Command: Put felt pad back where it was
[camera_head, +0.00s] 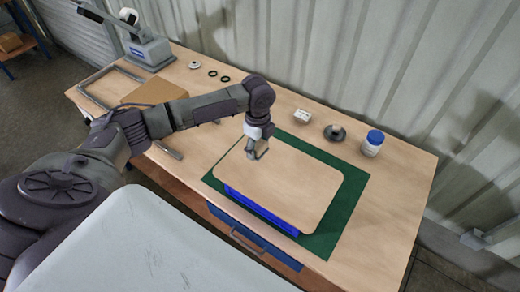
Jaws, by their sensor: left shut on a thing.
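A large beige panel (300,185) with rounded corners lies flat over a blue crate (262,209). It may be the felt pad, but I cannot tell for sure. The crate stands on a green mat (345,215) on the workbench, and its inside is hidden under the panel. My left gripper (257,153) points down over the upper left part of the panel. It is shut, seemingly on the panel; the exact contact is too small to see. My right gripper is not in view.
A jar with a blue lid (373,143), a dark round part (335,132) and a small white block (302,116) stand along the back. The bench (395,205) is clear at the right.

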